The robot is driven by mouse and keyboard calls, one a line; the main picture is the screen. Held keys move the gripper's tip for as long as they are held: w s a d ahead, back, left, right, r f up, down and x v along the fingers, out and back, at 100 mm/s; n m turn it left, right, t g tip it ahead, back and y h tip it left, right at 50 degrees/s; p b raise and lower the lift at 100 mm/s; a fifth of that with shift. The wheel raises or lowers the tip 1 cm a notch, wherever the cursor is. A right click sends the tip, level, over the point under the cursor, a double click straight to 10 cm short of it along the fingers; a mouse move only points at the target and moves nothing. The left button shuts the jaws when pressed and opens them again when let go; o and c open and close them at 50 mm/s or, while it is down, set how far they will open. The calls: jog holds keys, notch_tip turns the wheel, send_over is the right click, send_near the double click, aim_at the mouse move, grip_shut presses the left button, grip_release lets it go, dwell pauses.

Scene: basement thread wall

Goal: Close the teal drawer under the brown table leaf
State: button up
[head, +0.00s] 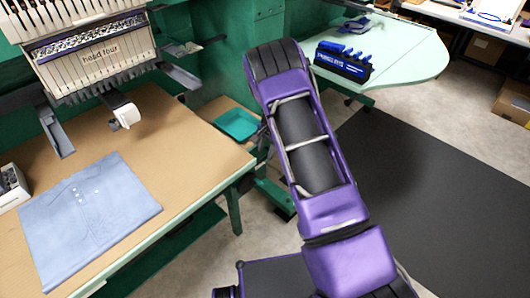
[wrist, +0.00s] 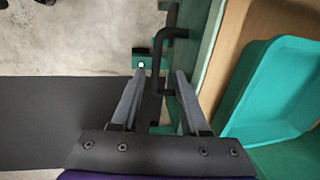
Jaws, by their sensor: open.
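In the wrist view my gripper (wrist: 158,76) is open, its two grey fingers apart. A black bar handle (wrist: 163,55) stands out from a green front (wrist: 198,45), which I take to be the teal drawer's. The handle's bar lies ahead of and between the fingertips; I cannot tell whether they touch it. The brown table leaf (wrist: 238,45) runs along the right, with a teal tray (wrist: 262,95) on it. In the head view the tray (head: 237,124) is by the table's right end. My arm hides the drawer and gripper there. How far the drawer stands out is unclear.
The brown table (head: 160,130) carries a folded blue shirt (head: 88,213) below an embroidery head (head: 90,55). A pale green table (head: 405,60) with a dark blue rack (head: 343,62) stands at back right. A dark mat (head: 430,180) covers clear floor at right.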

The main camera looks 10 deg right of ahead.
notch_tip(320, 180, up, 16)
jog(key=s+d+p, duration=0.1)
jog(key=s, duration=0.1)
jog(key=shift+s+d, duration=0.15)
jog(key=shift+d, duration=0.2)
